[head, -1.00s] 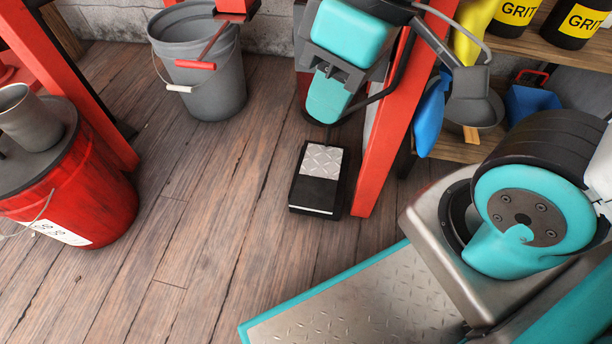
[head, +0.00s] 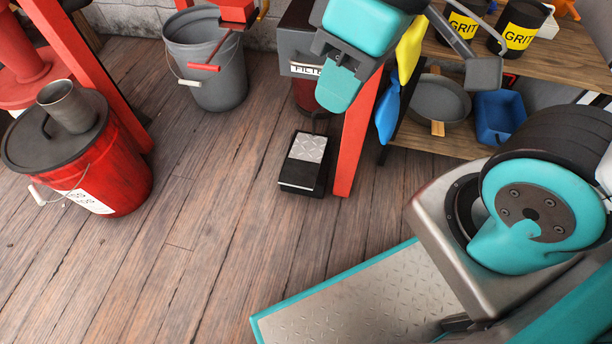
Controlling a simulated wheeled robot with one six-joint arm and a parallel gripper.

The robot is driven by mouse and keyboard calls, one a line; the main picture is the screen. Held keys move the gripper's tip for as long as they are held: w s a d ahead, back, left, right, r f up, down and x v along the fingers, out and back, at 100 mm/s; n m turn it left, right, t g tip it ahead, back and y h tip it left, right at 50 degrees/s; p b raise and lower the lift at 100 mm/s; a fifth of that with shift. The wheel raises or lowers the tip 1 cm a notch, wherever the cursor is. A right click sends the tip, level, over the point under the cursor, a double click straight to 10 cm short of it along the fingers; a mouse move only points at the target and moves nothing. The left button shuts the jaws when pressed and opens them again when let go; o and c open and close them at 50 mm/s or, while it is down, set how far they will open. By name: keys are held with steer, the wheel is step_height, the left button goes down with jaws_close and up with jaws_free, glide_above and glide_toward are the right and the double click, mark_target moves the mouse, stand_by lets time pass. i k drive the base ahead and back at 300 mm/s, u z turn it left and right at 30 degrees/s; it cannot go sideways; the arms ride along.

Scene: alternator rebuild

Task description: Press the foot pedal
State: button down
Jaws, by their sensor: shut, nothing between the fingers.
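The foot pedal (head: 307,148) is a small black box with a silver diamond-plate top. It stands on the wooden floor at the foot of a red post, and a thin cable shows at its back end. My gripper (head: 338,92), with teal fingers under a grey bracket, hangs at the top centre with its fingers shut and empty. Its tip shows just above and right of the pedal in the picture, apart from it. The gripper hides part of the red post and the cabinet behind. The exact height between tip and pedal cannot be told.
The red post (head: 357,135) stands close to the pedal's right. A grey bucket (head: 212,80) is behind left, and a red lidded bucket (head: 125,178) is farther left. A wooden shelf (head: 545,62) with cans and bins is at the right. The floor (head: 190,250) left of the pedal is clear.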

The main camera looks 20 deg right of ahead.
mark_target(300, 170)
steer(key=u, duration=2.2)
steer(key=k, duration=0.9)
steer(key=z, duration=1.3)
steer(key=i, duration=0.5)
steer(key=u, duration=0.15)
